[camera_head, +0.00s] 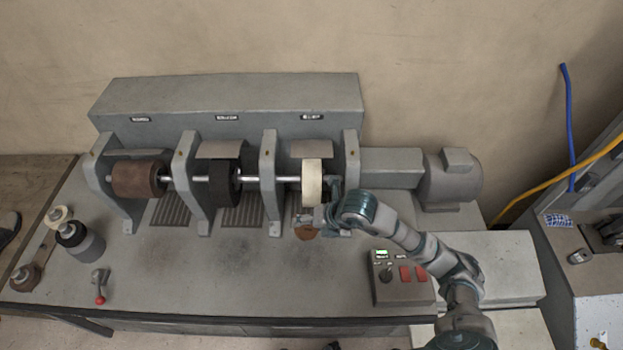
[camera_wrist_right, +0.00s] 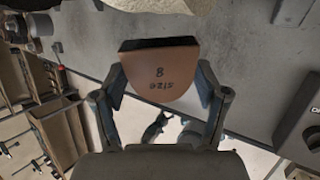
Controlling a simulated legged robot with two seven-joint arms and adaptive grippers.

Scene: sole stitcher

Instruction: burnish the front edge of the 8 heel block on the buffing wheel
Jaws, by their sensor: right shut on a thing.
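The heel block (camera_wrist_right: 160,76) is brown with a dark edge and is marked "8 size", upside down in the right wrist view. My right gripper (camera_wrist_right: 160,95) is shut on it, one finger on each side. In the head view the brown block (camera_head: 306,233) shows just below the pale buffing wheel (camera_head: 312,182), beside my right gripper (camera_head: 318,222). The wheel's pale edge (camera_wrist_right: 160,4) also shows at the top of the wrist view, close to the block's dark edge. My left gripper is not in view.
A brown wheel (camera_head: 137,179) and a black wheel (camera_head: 223,183) share the shaft, between grey upright supports. A control box (camera_head: 400,278) with red buttons stands right of centre. A red-tipped lever (camera_head: 100,288) and several rollers sit at the left. The front middle of the bench is clear.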

